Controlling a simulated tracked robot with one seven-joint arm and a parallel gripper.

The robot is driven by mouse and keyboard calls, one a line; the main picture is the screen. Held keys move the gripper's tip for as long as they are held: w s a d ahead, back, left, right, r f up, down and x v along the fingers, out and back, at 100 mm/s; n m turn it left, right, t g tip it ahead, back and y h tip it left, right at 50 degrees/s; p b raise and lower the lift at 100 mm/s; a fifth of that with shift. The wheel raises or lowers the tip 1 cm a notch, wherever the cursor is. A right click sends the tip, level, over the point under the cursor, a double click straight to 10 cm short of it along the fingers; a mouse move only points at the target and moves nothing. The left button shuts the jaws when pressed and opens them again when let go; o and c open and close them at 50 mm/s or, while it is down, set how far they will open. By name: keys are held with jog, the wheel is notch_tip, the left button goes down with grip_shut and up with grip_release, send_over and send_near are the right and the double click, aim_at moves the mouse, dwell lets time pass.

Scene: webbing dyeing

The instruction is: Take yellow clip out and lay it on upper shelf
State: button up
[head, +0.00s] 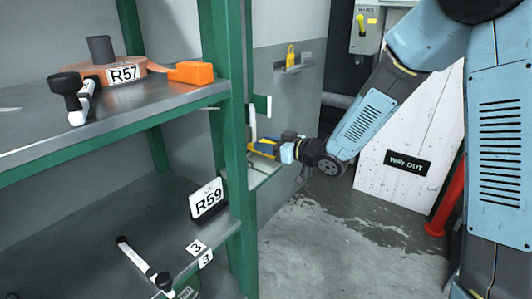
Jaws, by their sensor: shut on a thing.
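My gripper (272,150) reaches in from the right, just beyond the green shelf post. It is shut on a small yellow piece, which I take to be the yellow clip (261,146). The clip is small in the head view, and its left end is partly hidden by the post. It is beside a white upright strip and above a pale ledge (264,174); I cannot tell whether it touches either. The upper shelf (150,112) is a grey metal board with a green front edge, to the left of my gripper.
The front right of that shelf is bare. The green post (236,160) stands between it and my gripper. Another yellow object (291,56) is on the wall.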

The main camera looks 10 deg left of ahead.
aim_at(267, 141)
jog(key=s+d+r, duration=0.6)
jog(key=s+r, duration=0.3)
jog(key=s, duration=0.2)
jog(key=shift+s+d, duration=0.2)
jog(key=shift+d, duration=0.2)
jog(key=w+a+f, duration=0.2)
jog(key=w+f, duration=0.1)
jog(key=w, duration=0.1)
jog(key=w+a+f, duration=0.2)
jog(key=w+a, duration=0.1)
jog(key=w, duration=0.1)
jog(key=w+a+f, duration=0.2)
jog(key=w+f, duration=0.1)
jog(key=w, duration=0.1)
jog(key=shift+a+f, duration=0.15)
jog(key=shift+f, duration=0.15)
jog(key=shift+w+r, duration=0.2)
jog(key=shift+r, duration=6.85)
jog(key=s+d+f, duration=0.3)
jog(key=d+f, duration=0.1)
jog(key=d, duration=0.5)
jog(key=shift+s+d, duration=0.2)
jog(key=shift+s, duration=0.2)
